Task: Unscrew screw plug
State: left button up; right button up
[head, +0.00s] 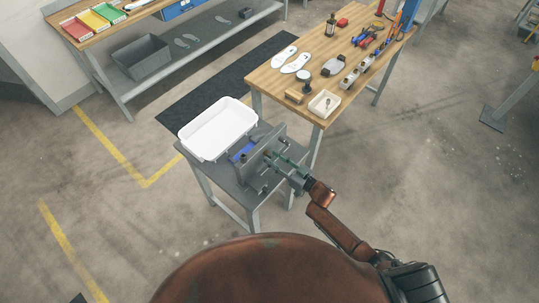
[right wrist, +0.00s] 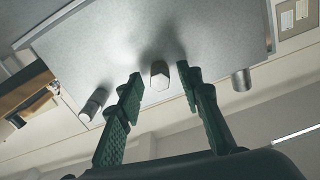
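A grey upright plate (head: 250,170) stands on a small grey stand in the head view. The plate also fills the top of the right wrist view (right wrist: 205,30). A hex-headed plug (right wrist: 159,75) sticks out of the plate in the right wrist view, between the green fingers. Two more pegs stick out, one at the left (right wrist: 93,104) and one at the right (right wrist: 241,81). My right gripper (right wrist: 158,82) is open, its fingertips on either side of the hex plug with gaps visible. In the head view my right gripper (head: 276,161) is at the plate. My left gripper is not in view.
A white tray (head: 219,153) stands on the stand behind the plate. A wooden table (head: 290,82) with insoles, a small white bin (head: 324,103) and tools is close by at the upper right. A shelf bench (head: 140,30) stands at the upper left.

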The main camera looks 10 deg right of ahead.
jog(key=m+p, duration=0.1)
jog(key=m, duration=0.2)
jog(key=shift+r+p, duration=0.25)
jog(key=shift+p, duration=0.1)
jog(key=shift+f+m, duration=0.15)
jog(key=shift+m, duration=0.45)
jog(key=m+p, duration=0.2)
jog(key=m, duration=1)
jog(key=shift+f, duration=0.1)
jog(key=shift+c, duration=0.2)
grip_shut()
